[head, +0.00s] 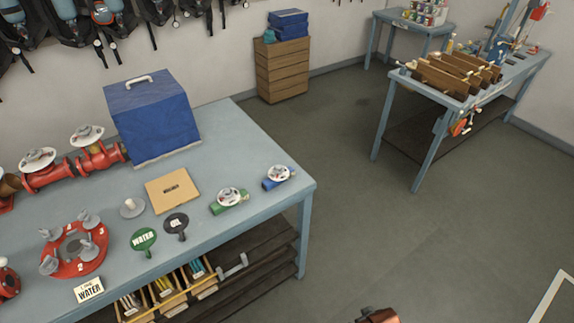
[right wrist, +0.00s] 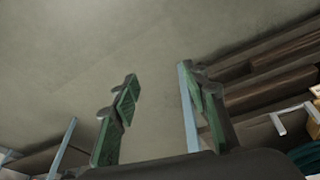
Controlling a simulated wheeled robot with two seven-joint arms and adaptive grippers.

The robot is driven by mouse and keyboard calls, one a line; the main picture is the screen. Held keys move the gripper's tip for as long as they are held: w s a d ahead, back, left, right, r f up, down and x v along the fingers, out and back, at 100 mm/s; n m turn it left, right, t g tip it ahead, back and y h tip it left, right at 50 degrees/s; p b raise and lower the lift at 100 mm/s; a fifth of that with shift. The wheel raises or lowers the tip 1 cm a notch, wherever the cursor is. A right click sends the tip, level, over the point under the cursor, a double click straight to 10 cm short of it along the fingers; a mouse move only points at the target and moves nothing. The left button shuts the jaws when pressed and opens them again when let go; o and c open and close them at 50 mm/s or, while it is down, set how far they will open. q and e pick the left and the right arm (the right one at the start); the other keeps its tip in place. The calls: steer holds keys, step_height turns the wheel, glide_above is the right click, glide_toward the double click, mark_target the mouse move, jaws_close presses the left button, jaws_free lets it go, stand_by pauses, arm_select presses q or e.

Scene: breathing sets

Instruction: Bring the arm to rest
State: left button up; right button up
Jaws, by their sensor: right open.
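My right gripper (right wrist: 160,84) shows in the right wrist view. Its two green-padded fingers stand well apart, with nothing between them. Plain grey floor lies behind the fingertips, with a table leg and lower shelf on the right side of that view. My right gripper is not clearly seen in the head view. My left gripper is in neither view.
A blue-grey workbench (head: 245,148) fills the left of the head view. It bears a blue case (head: 155,118), a green valve (head: 230,205), a blue valve (head: 277,181) and a red ring fixture (head: 72,264). Open floor (head: 370,225) lies right of it, before a second bench (head: 440,98).

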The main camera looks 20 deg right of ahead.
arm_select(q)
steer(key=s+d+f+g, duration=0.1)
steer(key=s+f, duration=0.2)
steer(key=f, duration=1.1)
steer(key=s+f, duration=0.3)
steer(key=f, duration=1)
arm_select(e)
steer(key=s+a+f+g, duration=0.1)
steer(key=s+f, duration=0.2)
steer(key=f, duration=1.1)
steer(key=s+f, duration=0.3)
steer(key=f, duration=1)
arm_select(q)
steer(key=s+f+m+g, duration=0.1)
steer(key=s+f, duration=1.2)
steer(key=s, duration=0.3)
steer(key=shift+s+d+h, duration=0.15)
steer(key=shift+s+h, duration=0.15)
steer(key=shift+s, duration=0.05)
arm_select(e)
steer(key=s+f+n+g, duration=0.1)
steer(key=s+f, duration=1.2)
steer(key=s, duration=0.3)
steer(key=shift+s+y, duration=0.3)
steer(key=shift+s, duration=0.05)
